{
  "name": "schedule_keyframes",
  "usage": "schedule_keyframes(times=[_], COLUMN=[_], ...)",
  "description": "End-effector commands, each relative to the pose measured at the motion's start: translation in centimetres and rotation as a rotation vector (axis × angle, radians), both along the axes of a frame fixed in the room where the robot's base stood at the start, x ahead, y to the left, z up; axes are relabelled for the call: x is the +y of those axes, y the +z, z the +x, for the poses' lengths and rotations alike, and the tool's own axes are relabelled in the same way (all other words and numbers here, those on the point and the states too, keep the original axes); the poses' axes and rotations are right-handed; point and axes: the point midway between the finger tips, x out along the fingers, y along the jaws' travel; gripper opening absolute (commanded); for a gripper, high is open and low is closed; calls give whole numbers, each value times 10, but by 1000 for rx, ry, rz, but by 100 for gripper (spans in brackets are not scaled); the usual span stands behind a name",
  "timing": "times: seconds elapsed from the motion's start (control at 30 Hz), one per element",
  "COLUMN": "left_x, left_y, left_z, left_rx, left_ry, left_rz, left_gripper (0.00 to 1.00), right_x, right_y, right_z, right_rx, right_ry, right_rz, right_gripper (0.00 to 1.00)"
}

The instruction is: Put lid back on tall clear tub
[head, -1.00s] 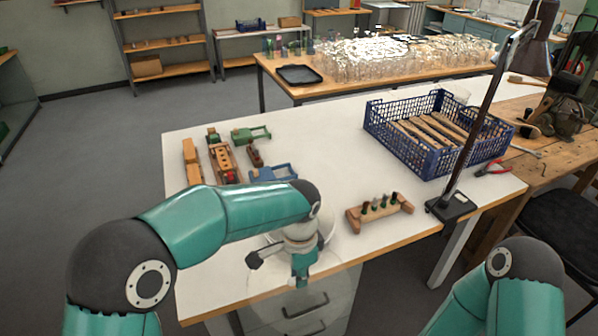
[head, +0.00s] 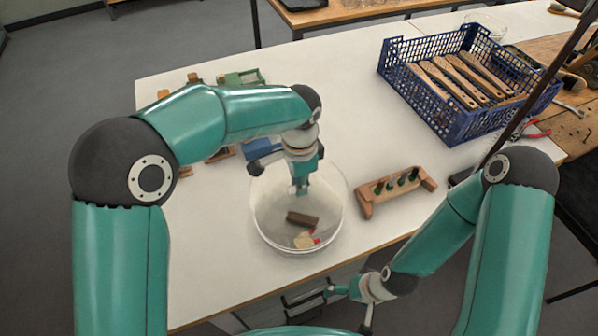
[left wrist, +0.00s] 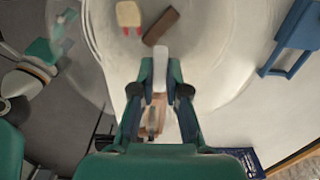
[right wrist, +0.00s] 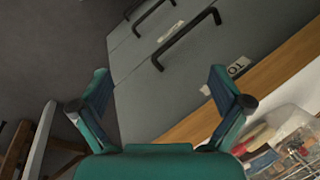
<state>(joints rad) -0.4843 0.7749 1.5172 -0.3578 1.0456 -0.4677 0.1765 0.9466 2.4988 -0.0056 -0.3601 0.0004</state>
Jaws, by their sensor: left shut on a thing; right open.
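The tall clear tub (head: 263,228) stands near the table's front edge. A brown block (head: 302,219) and a cream piece with red ends (head: 305,240) show inside it. My left gripper (head: 302,188) points down over the tub. In the left wrist view its fingers are shut on a pale upright grip (left wrist: 160,70), which looks like the knob of the clear lid. The lid's outline is hard to tell from the tub's rim, so I cannot tell whether it touches. My right gripper (right wrist: 160,82) is open and empty; in the head view (head: 340,291) it is before the table's front edge.
A wooden peg rack (head: 396,190) stands right of the tub. A blue crate (head: 437,110) of wooden brush backs is at the back right. Wooden toys lie behind my left arm, with a blue one (left wrist: 292,38) near the tub. Grey drawers (right wrist: 165,65) are below the table.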

Motion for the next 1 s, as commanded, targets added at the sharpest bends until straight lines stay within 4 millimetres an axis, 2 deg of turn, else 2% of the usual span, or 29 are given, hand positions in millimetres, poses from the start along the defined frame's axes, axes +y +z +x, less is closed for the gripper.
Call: schedule_keyframes(times=[0.63,1.0], left_x=[1,1], left_y=[-54,-63], left_z=[0,0], left_rx=[2,0], left_ry=[3,3], left_rz=[1,0], left_gripper=[0,0], right_x=[0,0], right_y=[-41,-46], right_z=[0,0], right_rx=[0,0], right_ry=[0,0], right_rz=[0,0], right_gripper=[100,100])
